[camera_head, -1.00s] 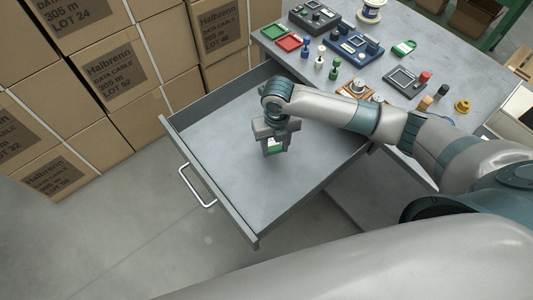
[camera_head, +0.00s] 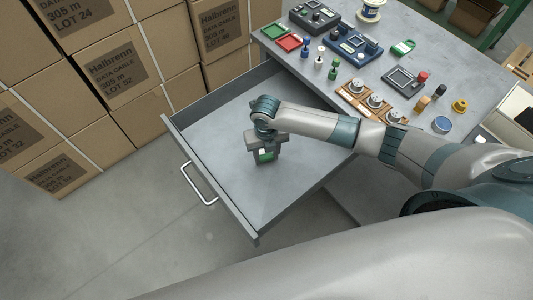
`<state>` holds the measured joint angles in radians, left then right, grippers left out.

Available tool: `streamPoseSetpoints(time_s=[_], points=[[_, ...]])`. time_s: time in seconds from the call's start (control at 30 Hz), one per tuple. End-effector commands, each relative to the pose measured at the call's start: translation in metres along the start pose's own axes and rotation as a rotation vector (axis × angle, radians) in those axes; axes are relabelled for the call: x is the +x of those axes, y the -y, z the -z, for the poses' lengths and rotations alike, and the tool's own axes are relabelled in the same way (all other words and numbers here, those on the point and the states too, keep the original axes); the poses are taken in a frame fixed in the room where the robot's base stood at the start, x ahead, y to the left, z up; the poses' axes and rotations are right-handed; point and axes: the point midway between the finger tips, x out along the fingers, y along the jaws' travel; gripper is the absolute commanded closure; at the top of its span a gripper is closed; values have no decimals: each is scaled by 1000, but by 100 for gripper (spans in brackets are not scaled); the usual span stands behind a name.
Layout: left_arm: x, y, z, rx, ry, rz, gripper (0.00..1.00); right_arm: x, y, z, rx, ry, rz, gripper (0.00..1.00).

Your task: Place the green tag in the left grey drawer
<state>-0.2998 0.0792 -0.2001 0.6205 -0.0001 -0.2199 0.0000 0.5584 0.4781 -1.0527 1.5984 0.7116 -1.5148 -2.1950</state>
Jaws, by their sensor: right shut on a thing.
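The left grey drawer (camera_head: 210,120) is pulled open, and its flat inside is bare apart from my right gripper. My right gripper (camera_head: 265,157) points down inside the drawer's outline, low over its floor. It is shut on the green tag (camera_head: 264,155), which shows as a small green and white patch between the fingers. The fingers hide much of the tag. I cannot tell whether the tag touches the drawer floor. My left gripper is not in view.
The grey worktop (camera_head: 455,70) behind the drawer holds green and red trays (camera_head: 288,43), a blue device (camera_head: 353,45), a wooden spool holder (camera_head: 369,101), several small pegs and another green tag-like item (camera_head: 403,47). Stacked cartons (camera_head: 118,72) stand left of the drawer.

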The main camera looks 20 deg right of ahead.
Motion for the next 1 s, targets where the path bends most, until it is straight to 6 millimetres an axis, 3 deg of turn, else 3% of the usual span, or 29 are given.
streamPoseSetpoints(time_s=[0.43, 0.47, 0.53, 1.0], points=[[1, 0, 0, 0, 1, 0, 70, 7, 0, 0, -1, 1, 0, 79], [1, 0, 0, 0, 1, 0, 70, 7, 0, 0, -1, 1, 0, 55], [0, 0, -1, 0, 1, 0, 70, 6, 0, 0, -1, 1, 0, 39], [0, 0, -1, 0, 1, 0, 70, 0, 0, -1, -1, 2, 0, 39]])
